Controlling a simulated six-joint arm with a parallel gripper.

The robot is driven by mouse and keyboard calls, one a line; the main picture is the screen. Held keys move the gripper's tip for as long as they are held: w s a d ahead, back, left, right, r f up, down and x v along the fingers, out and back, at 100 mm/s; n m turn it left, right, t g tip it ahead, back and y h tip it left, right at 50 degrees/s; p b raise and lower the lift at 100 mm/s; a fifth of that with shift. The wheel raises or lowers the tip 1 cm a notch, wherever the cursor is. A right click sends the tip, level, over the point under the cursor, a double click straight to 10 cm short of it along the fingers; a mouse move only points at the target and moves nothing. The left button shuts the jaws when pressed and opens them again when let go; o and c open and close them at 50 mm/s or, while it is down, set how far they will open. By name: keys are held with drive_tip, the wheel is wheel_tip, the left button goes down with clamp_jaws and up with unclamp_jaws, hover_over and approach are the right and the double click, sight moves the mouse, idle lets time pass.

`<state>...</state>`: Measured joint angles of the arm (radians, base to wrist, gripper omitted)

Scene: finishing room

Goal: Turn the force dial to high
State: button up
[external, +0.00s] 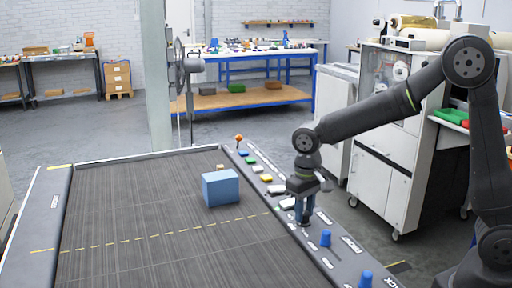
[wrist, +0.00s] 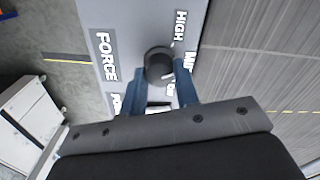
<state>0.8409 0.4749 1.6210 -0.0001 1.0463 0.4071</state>
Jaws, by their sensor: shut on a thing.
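The force dial is a round dark knob (wrist: 159,64) on the grey panel, seen in the wrist view. The word FORCE (wrist: 104,57) is printed to its left and HIGH (wrist: 180,30) to its upper right. Another label below HIGH is partly hidden by a finger. My gripper (wrist: 159,76) has its two blue fingers on either side of the knob, shut on it. I cannot clearly tell which setting the knob points at. In the external view my gripper (external: 304,217) points straight down at the panel edge, and the dial is mostly hidden there.
The panel strip (external: 318,262) carries blue knobs (external: 326,238) nearer the camera, and several coloured buttons and an orange-topped lever (external: 239,139) farther off. A blue box (external: 220,188) sits on the dark belt (external: 150,225), left of my gripper. White cabinets (external: 385,165) stand behind my arm.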

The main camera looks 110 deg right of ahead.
drive_tip(key=n, duration=0.5)
drive_tip(key=shift+n, duration=0.4)
idle(0.3)
drive_tip(key=o, duration=1)
drive_tip(key=shift+c, duration=0.2)
drive_tip(key=shift+r, duration=0.1)
wheel_tip(320, 180, up, 17)
drive_tip(key=shift+r, duration=0.15)
